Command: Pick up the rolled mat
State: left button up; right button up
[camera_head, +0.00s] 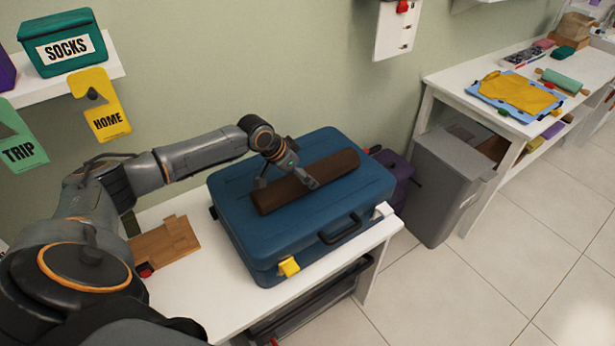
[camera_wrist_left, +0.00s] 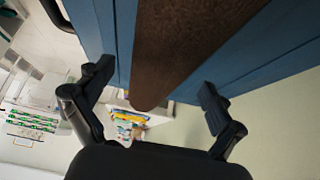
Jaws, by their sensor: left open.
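A long brown roll, which looks like the rolled mat (camera_head: 333,172), lies on top of a closed blue suitcase (camera_head: 345,210). My left gripper (camera_head: 287,182) is open above the left part of the roll, with one finger on each side of it. In the left wrist view the roll (camera_wrist_left: 185,45) runs between the two spread fingers of the left gripper (camera_wrist_left: 157,88), apart from both. Its rounded end shows there. My right gripper is in neither view.
The suitcase rests on a white bench (camera_head: 215,292) beside a brown wooden piece (camera_head: 165,243). A grey bin (camera_head: 440,190) stands to the right. A white table (camera_head: 445,82) holds a yellow cloth (camera_head: 520,92) and a green roller. A wall shelf holds a green SOCKS box (camera_head: 62,45).

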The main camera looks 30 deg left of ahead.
pick_arm(q)
jog(key=shift+x, duration=1.8)
jog(key=c, duration=1.4)
jog(key=shift+r, duration=0.1)
